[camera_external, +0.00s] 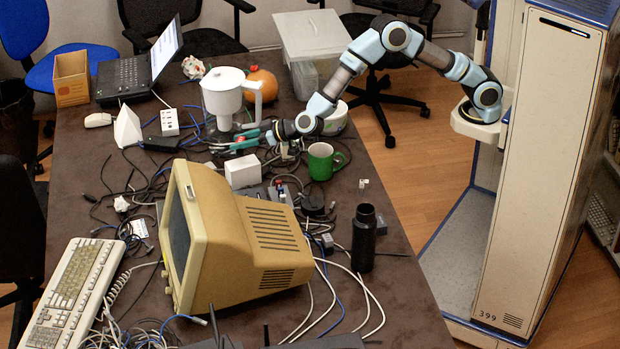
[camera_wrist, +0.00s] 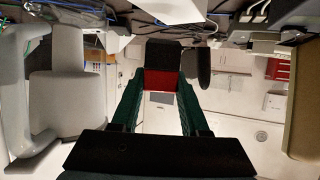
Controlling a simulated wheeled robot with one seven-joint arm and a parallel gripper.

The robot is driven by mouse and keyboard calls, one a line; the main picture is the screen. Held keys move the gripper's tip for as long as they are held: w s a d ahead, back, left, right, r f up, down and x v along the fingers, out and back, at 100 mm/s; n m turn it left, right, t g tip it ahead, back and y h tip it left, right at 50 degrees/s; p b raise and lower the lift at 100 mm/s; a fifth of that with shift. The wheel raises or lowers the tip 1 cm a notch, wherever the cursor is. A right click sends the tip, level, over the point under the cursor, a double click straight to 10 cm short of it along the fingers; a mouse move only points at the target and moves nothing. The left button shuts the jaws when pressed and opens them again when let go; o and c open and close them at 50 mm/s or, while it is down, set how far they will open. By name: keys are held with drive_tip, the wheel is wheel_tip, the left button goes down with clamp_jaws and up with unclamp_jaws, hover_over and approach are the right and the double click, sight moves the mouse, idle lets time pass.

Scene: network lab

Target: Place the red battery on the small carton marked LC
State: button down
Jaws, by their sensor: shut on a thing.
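My gripper (camera_external: 243,141) is above the cluttered table, just right of the white jug, its green fingers pointing left. In the wrist view my gripper (camera_wrist: 161,90) is shut on a block with a red end (camera_wrist: 160,80) and a black part beyond it, which looks like the red battery. It is small and partly hidden by the fingers in the external view. A small white box (camera_external: 243,171) stands on the table in front of and below my gripper. No LC marking is legible on it, so I cannot tell if it is the carton.
The white jug (camera_external: 225,98) stands close by and also shows in the wrist view (camera_wrist: 68,105). A green mug (camera_external: 321,161) and beige monitor (camera_external: 235,235) stand nearby. Cables crowd the table (camera_external: 400,285). A brown carton (camera_external: 71,80) stands at the far left.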

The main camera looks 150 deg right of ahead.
drive_tip(key=shift+f, duration=1.5)
drive_tip(key=shift+f, duration=0.1)
drive_tip(key=shift+f, duration=0.15)
drive_tip(key=shift+c, duration=2)
unclamp_jaws()
